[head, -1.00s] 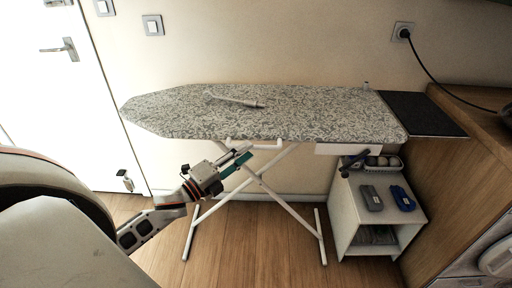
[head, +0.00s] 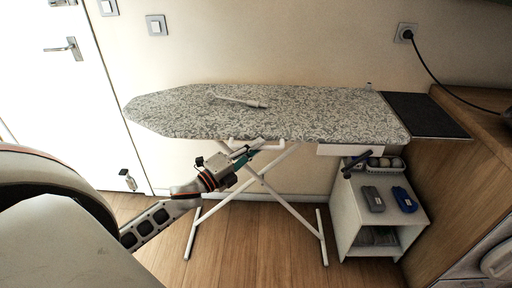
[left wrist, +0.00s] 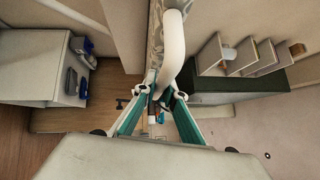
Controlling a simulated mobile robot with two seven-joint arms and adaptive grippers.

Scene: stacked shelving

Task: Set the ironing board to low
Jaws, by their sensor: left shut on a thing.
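The ironing board (head: 300,118) stands upright against the wall with a patterned grey-white cover and white crossed legs (head: 290,204). Its top is well above the floor. My left gripper (head: 250,152) is under the board's left half, at the white tubing there. In the left wrist view, the teal fingers (left wrist: 158,98) close in around a bent white tube (left wrist: 172,48) of the board. The gripper is shut on this tubing; the exact contact is partly hidden by the fingers. My right gripper is in neither view.
A white sleeve-shaped item (head: 240,101) lies on the board. A small white shelf unit (head: 372,222) with blue and grey items stands right of the legs, by a wooden counter (head: 462,160). A door (head: 62,110) is at left. Wooden floor in front is clear.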

